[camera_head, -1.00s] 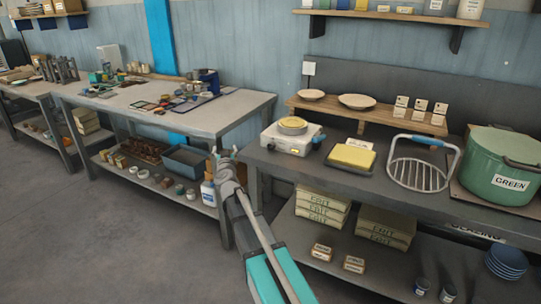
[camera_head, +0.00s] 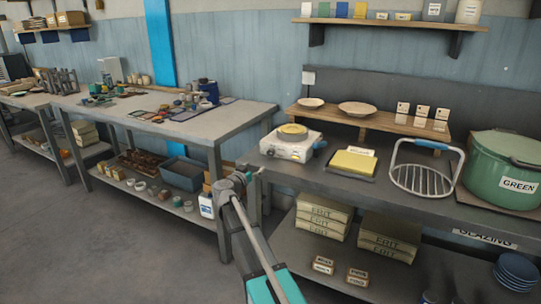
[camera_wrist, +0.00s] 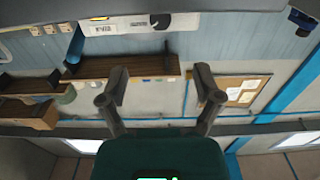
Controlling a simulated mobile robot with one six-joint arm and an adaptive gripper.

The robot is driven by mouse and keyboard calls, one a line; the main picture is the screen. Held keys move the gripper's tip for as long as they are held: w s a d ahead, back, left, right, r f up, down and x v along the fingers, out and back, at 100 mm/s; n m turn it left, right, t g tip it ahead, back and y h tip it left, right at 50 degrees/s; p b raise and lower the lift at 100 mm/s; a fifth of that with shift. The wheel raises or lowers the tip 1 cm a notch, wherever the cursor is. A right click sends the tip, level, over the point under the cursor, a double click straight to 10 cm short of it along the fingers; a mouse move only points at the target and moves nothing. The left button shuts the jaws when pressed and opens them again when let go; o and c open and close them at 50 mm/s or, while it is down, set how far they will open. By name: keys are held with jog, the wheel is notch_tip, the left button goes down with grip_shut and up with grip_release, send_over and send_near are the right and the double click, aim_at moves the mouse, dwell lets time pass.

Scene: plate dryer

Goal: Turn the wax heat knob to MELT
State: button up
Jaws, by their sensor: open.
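The wax heater (camera_head: 284,149) is a white box with a round yellow wax pan (camera_head: 292,130) on top, at the left end of the dark bench. In the wrist view its white front (camera_wrist: 125,27) shows at the top edge, with a dark round knob (camera_wrist: 160,20) and a label beside it. The knob's pointer setting is too small to read. My gripper (camera_head: 250,176) is at the bench's left end, below and left of the heater. In the wrist view my gripper (camera_wrist: 160,78) is open and empty, with its two fingers apart from the knob.
The dark bench (camera_head: 340,188) also holds a yellow sponge-like block (camera_head: 354,161), a wire rack (camera_head: 422,178) and a green pot (camera_head: 503,165). A grey workbench (camera_head: 190,128) stands left of my arm. Floor (camera_head: 100,240) is clear at front left.

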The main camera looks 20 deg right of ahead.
aim_at(270, 154)
jog(key=shift+w+d, duration=0.1)
jog(key=x, duration=1.3)
jog(key=shift+w+d, duration=0.15)
jog(key=shift+d, duration=0.05)
jog(key=c, duration=1.1)
